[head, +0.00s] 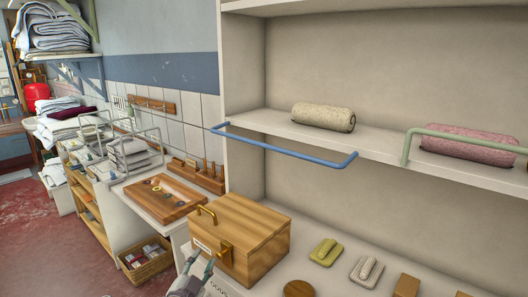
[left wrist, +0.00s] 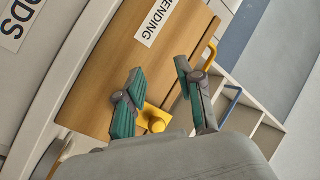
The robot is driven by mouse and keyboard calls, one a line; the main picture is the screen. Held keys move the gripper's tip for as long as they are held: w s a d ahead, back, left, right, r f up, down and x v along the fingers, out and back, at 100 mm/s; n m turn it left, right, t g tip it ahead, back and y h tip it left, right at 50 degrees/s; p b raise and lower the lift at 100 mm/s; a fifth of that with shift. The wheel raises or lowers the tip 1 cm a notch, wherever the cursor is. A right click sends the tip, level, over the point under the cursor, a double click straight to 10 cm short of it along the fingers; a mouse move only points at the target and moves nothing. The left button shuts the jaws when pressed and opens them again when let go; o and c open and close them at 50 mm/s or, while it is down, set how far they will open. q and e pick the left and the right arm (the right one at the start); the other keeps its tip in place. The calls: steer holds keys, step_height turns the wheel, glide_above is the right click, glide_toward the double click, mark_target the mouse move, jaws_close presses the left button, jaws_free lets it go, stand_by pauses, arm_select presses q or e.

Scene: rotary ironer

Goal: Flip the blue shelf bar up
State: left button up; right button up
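The blue shelf bar (head: 285,148) is on the front of the left section of the middle shelf (head: 268,127). It juts outward, its long rod at or a little below the shelf edge, not standing above it. A small blue piece (left wrist: 232,97), possibly part of this bar, shows in the left wrist view. My left gripper (head: 202,259) is low at the bottom of the head view, in front of the wooden box, well below the bar. In the left wrist view its two fingers (left wrist: 160,67) are apart with nothing held. My right gripper is not in view.
The wooden box (head: 255,235) with brass handles stands beside my left gripper, under the bar. A rolled beige towel (head: 323,117) lies on the shelf behind the bar. A green bar (head: 470,138) stands up before a pink roll (head: 468,152). Brushes lie on the counter.

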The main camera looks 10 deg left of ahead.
arm_select(q)
step_height(320, 180, up, 13)
steer(key=d+m+t+h, duration=0.1)
steer(key=m+t+h, duration=0.2)
steer(key=t, duration=0.1)
steer(key=m+g+h, duration=0.5)
steer(key=m+h, duration=0.8)
steer(key=m, duration=0.3)
glide_toward(264, 145)
steer(key=s+a+f, duration=0.1)
steer(key=a, duration=0.3)
steer(key=r+m+g, duration=0.1)
steer(key=m+g, duration=0.2)
steer(key=shift+h, duration=0.5)
steer(key=p+x, duration=0.3)
steer(key=x, duration=0.9)
steer(key=shift+w+d, duration=0.1)
steer(key=shift+d, duration=0.05)
steer(key=shift+w+d+r+p, duration=0.1)
steer(key=shift+w+d+p, duration=0.25)
steer(key=shift+w+d, duration=0.1)
jaws_close()
